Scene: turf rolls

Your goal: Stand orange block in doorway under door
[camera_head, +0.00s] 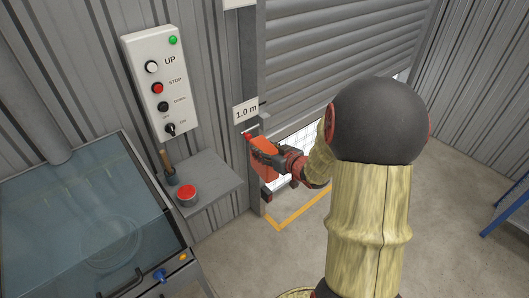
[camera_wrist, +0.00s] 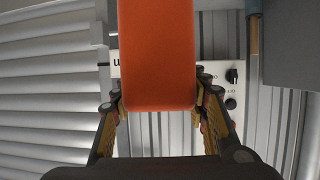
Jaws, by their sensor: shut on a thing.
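My gripper (camera_head: 277,157) is shut on the orange block (camera_head: 264,172) beside the grey door post. In the wrist view the block (camera_wrist: 158,60) fills the upper middle, with a gripper finger against each side. The roller door (camera_head: 335,55) is partly raised, and its lower edge is near the 1.0 m sign (camera_head: 246,111). The doorway (camera_head: 296,134) shows as a bright gap under the door. My arm hides much of the doorway. I cannot tell whether the block touches the post or anything below it.
A control panel (camera_head: 156,80) with UP and STOP buttons is on the wall at left. A glass-topped cabinet (camera_head: 75,205) stands at left. Yellow floor lines (camera_head: 303,211) mark the doorway.

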